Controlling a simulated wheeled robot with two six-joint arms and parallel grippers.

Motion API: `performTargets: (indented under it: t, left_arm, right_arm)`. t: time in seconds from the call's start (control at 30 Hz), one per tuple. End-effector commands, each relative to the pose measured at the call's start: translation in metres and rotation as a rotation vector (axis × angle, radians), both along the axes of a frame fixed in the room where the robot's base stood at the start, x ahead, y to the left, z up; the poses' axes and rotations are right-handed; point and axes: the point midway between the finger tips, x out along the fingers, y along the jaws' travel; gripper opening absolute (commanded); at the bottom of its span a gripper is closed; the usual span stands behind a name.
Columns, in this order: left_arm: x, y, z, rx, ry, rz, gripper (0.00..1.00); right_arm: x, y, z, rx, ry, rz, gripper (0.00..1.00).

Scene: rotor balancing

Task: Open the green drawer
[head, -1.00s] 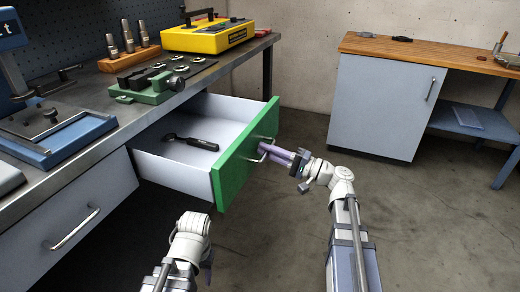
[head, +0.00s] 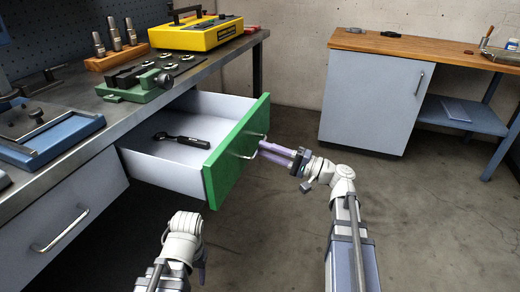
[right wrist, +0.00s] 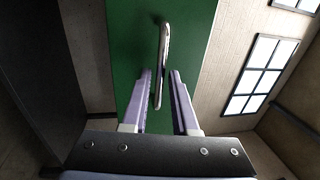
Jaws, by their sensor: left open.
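The green drawer (head: 236,150) juts out from under the workbench and stands open, its white inside showing. Its silver bar handle (head: 250,149) is on the green front. My right gripper (head: 270,150) is just in front of the handle. In the right wrist view, its two lilac fingers (right wrist: 161,92) are spread, with the handle (right wrist: 162,55) ahead between them and no clear contact. My left gripper (head: 203,263) hangs low, left of the drawer front; the wrist hides most of it and it is away from the drawer.
A dark ratchet-like tool (head: 182,139) lies in the drawer. A closed grey drawer (head: 70,210) is at left. The workbench (head: 140,125) carries a yellow case (head: 197,33) and a green fixture (head: 140,88). A grey cabinet (head: 370,100) stands behind; the floor between is clear.

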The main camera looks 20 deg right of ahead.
Motion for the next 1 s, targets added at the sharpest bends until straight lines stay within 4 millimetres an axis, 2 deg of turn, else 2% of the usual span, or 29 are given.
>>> performTargets:
  t: [0.1,0.33,1.0]
  left_arm:
    - [0.0,0.0,-0.006,0.0,0.0,0.001,0.5]
    - [0.0,0.0,-0.01,0.0,0.0,0.002,0.5]
    - [0.0,0.0,-0.01,0.0,0.0,0.003,0.5]
  right_arm:
    - [-0.012,-0.017,-0.006,0.0,0.0,-0.003,0.27]
    - [-0.027,-0.037,-0.01,-0.001,0.0,0.0,0.27]
    - [-0.03,-0.04,-0.01,-0.001,0.0,0.001,0.27]
